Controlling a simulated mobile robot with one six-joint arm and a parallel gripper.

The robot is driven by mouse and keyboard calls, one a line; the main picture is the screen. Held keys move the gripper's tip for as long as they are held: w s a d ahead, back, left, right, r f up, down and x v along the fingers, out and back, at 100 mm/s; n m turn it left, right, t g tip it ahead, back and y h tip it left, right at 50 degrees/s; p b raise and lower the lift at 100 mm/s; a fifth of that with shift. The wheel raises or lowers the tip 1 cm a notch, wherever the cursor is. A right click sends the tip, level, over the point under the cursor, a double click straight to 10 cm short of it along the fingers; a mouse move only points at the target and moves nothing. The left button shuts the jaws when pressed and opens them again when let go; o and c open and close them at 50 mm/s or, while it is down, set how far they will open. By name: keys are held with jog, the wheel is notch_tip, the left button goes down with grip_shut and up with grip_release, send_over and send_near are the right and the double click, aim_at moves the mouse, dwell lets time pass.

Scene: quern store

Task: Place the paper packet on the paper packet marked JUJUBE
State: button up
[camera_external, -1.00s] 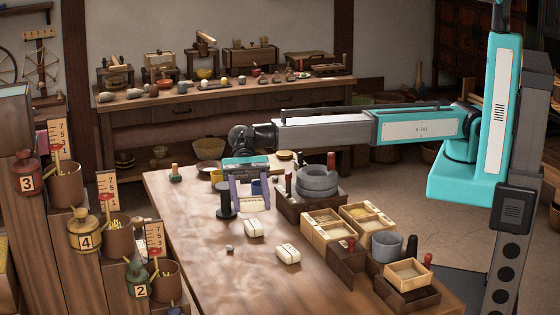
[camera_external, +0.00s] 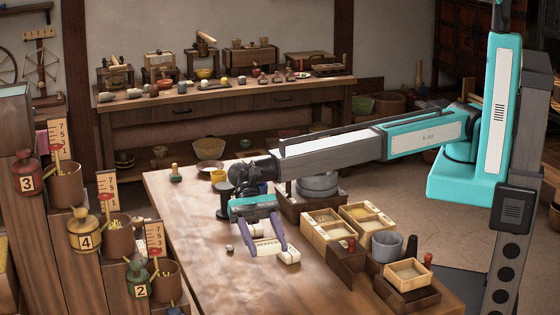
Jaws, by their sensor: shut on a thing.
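My gripper (camera_external: 267,249) is shut on a pale paper packet (camera_external: 267,246), with one purple finger on each side of it. Dark lettering on the held packet faces the camera but is too small to read surely. Another white paper packet (camera_external: 291,256) lies on the table just right of my right finger, partly covered by it. I cannot tell whether the held packet touches it. A second table packet, seen earlier behind this spot, is hidden by my gripper. I cannot read which packet is marked JUJUBE.
A small dark-topped piece (camera_external: 229,248) lies left of my gripper on the wooden table (camera_external: 195,260). A black spool-shaped stand (camera_external: 224,203) is behind it. Grain boxes (camera_external: 322,228), a grey bowl (camera_external: 386,246) and a stone quern (camera_external: 318,184) line the right side. The table's front left is clear.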

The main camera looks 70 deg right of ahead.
dwell(0.3)
send_over(267, 284)
jog(key=shift+d+f+p, duration=0.1)
jog(key=shift+f+p, duration=0.2)
jog(key=shift+f, duration=2.25)
jog(key=shift+f, duration=0.1)
jog(key=shift+f+p, duration=0.7)
jog(key=shift+f, duration=1.5)
jog(key=shift+f, duration=0.2)
jog(key=o, duration=1.1)
jog(key=shift+f+b, duration=0.1)
jog(key=shift+b, duration=0.45)
